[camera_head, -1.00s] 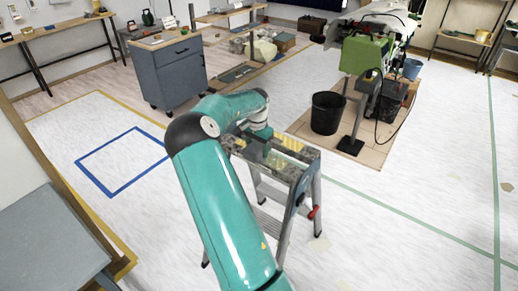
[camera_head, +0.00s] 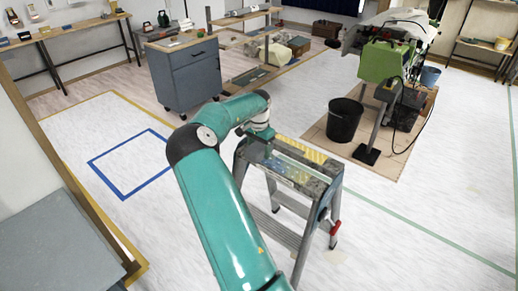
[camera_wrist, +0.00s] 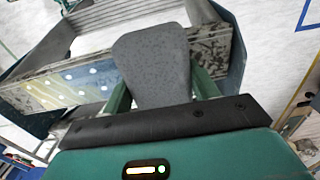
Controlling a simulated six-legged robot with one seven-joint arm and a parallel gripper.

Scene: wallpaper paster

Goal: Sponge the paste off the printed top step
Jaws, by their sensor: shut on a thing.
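The stepladder's top step (camera_head: 308,178) stands in the middle of the head view, with worn yellow and blue-grey print and a pale glossy streak along it. In the wrist view the step (camera_wrist: 75,84) shows its yellow-to-blue print with white spots. My gripper (camera_head: 256,150) is over the left end of the step. In the wrist view my gripper (camera_wrist: 158,90) is shut on a grey, rounded, speckled pad, seemingly the sponge (camera_wrist: 152,62). The pad overlaps the step in that view; whether it touches is unclear. Its underside is hidden.
A black bucket (camera_head: 344,120) and a green machine (camera_head: 384,62) stand on a brown mat behind right. A grey cabinet (camera_head: 188,78) is behind left, and a grey table (camera_head: 45,245) at lower left. The floor around the ladder is mostly clear.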

